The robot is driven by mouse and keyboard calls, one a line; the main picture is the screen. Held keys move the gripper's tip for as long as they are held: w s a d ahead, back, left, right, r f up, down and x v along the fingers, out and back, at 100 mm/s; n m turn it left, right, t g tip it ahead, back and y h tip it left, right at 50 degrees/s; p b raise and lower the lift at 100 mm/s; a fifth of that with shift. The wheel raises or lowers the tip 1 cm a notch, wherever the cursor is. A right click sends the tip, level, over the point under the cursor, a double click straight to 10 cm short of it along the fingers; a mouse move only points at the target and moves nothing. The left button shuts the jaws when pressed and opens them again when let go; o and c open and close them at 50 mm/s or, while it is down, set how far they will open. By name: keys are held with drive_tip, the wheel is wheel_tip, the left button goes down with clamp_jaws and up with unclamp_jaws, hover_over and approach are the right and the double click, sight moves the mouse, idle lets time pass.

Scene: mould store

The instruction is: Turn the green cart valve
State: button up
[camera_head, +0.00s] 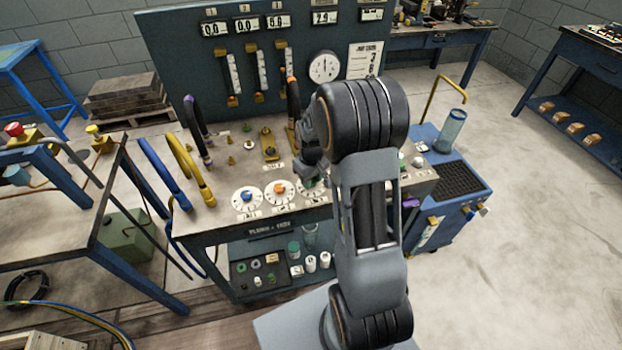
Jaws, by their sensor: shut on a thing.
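The cart (222,235) has a grey top with a row of round white dials near its front edge. A blue valve knob (247,196) and an orange valve knob (279,188) sit on two of them. The green valve is at the third dial, to the right of the orange one, and is mostly hidden by my gripper. My gripper (310,182) reaches down at this dial, shut on the green valve. Its fingertips are small and partly covered, and the valve's angle cannot be read.
A panel with gauges and flow tubes (265,50) stands behind the cart top. Purple (194,120) and yellow (186,160) hoses rise at the left. A blue trolley (455,180) stands at the right, a blue-framed bench (60,215) at the left. Floor at the right is clear.

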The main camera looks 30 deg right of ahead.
drive_tip(key=shift+m, duration=0.7)
drive_tip(key=o, duration=0.9)
drive_tip(key=shift+r, duration=0.1)
wheel_tip(320, 180, up, 14)
drive_tip(key=shift+f, duration=0.2)
